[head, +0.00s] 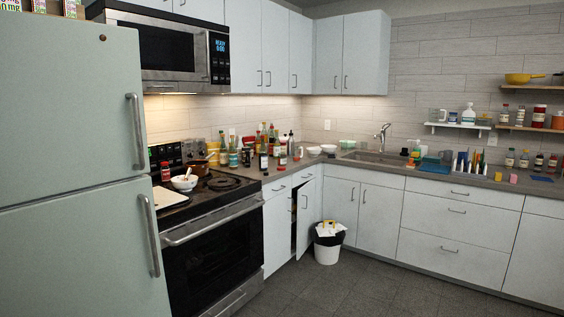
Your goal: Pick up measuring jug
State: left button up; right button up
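I cannot pick out a measuring jug with certainty. A small pale, clear-looking vessel (438,115) stands at the left end of the white wall shelf on the right, and it may be the jug, but it is too small to tell. A white bottle (468,115) stands to its right on the same shelf. Neither of my grippers shows in the head view.
A fridge (70,150) fills the left, beside a coil stove (215,190) holding a white bowl (185,182). Bottles crowd the corner counter near the sink (378,158). One lower cabinet door (305,215) stands ajar beside a white bin (327,248). The floor (390,285) is clear.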

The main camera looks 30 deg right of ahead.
aim_at(297, 150)
jog(key=i+l+z, duration=0.5)
jog(key=i+z, duration=0.25)
jog(key=i, duration=0.15)
jog(key=i+z, duration=0.35)
jog(key=i, duration=0.15)
jog(key=i+z, duration=0.2)
jog(key=i, duration=0.75)
jog(key=i+z, duration=0.15)
jog(key=i, duration=0.85)
jog(key=i+u, duration=0.1)
jog(key=i, duration=1)
